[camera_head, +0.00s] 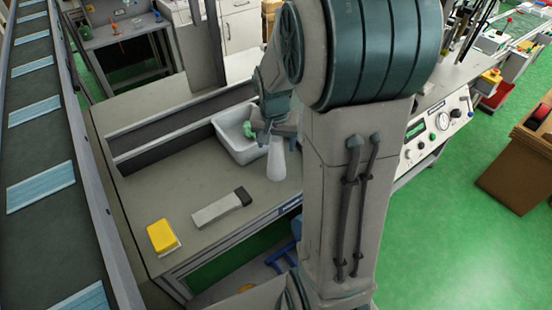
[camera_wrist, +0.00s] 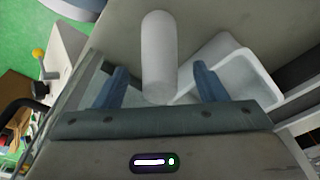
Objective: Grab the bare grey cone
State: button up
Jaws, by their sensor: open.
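The bare grey cone (camera_head: 277,162) stands upright on the workbench, just right of a white bin. It is pale grey and narrows towards the top. In the wrist view the cone (camera_wrist: 158,50) lies between my two blue fingers, with a gap on each side. My gripper (camera_head: 271,132) is open and hangs over the top of the cone in the head view. In the wrist view my gripper (camera_wrist: 159,75) holds nothing. My arm hides part of the bench behind and to the right of the cone.
The white bin (camera_head: 228,146), with a green item at its edge, stands close to the cone; the bin also shows in the wrist view (camera_wrist: 262,88). A grey block with a black end (camera_head: 216,210) and a yellow-topped box (camera_head: 162,236) lie in front. A conveyor with blue masks (camera_head: 40,186) runs at left.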

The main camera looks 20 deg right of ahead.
aim_at(276, 171)
jog(key=shift+w+d+f, duration=0.1)
jog(key=shift+f, duration=0.55)
jog(key=shift+w+d+f, duration=0.1)
jog(key=shift+f, duration=0.5)
jog(key=c, duration=1.3)
jog(key=shift+r, duration=0.1)
